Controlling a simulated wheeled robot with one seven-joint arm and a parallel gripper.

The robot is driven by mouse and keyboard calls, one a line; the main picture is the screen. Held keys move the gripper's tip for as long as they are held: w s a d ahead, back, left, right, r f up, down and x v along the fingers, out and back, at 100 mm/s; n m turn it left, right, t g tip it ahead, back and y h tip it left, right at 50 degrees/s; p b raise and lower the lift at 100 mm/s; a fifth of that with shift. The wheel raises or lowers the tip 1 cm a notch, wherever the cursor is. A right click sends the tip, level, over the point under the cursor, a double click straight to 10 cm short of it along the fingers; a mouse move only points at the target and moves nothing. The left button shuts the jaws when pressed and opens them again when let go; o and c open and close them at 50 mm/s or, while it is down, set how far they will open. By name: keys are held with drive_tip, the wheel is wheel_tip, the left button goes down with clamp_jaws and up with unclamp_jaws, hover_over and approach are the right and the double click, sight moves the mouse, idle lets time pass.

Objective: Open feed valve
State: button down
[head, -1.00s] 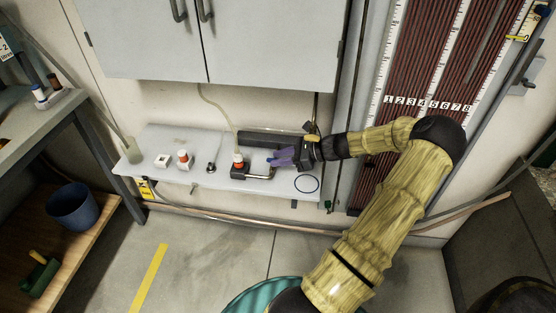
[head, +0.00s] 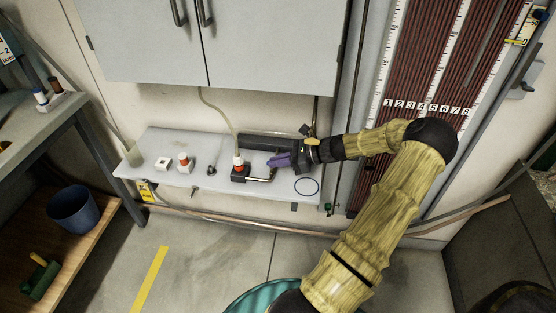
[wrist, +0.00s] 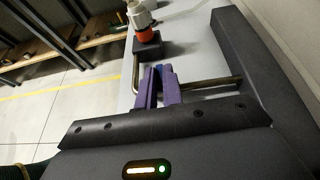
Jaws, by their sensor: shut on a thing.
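A bent metal pipe (head: 262,179) runs from a black block (head: 239,173) with an orange-and-white cap (head: 239,162) on the white shelf. The pipe also shows in the wrist view (wrist: 215,83), passing crosswise beyond the purple fingers. My gripper (head: 280,160) is low over the shelf at the pipe. In the wrist view, its purple fingers (wrist: 160,86) are close together with a small blue piece (wrist: 159,69) between their tips, likely the feed valve's handle. The fingers hide most of it, so I cannot tell its turn position.
A grey cabinet (head: 265,50) hangs above. A thin hose (head: 220,108) drops to the capped block. Ruled tube panel stands at right.

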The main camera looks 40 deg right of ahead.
drive_tip(key=shift+w+d+r+n+g+y+p, duration=0.1)
drive_tip(key=shift+n+g+y+p, duration=0.3)
drive_tip(key=shift+n+g+p, duration=0.25)
drive_tip(key=shift+w+r+n+g+y+p, duration=0.1)
drive_tip(key=shift+n+g+y+p, duration=0.3)
drive_tip(key=shift+p, duration=0.45)
drive_tip(key=shift+w+d+f+n+g+y+p, duration=0.1)
drive_tip(key=shift+n+g+y+p, duration=0.3)
drive_tip(key=shift+n+g, duration=0.45)
drive_tip(key=shift+f+n+g+y+p, duration=0.1)
drive_tip(key=shift+n+g+y+p, duration=0.2)
drive_tip(key=shift+n+g+y, duration=0.35)
drive_tip(key=c, duration=1.5)
unclamp_jaws()
drive_tip(key=shift+c, duration=0.2)
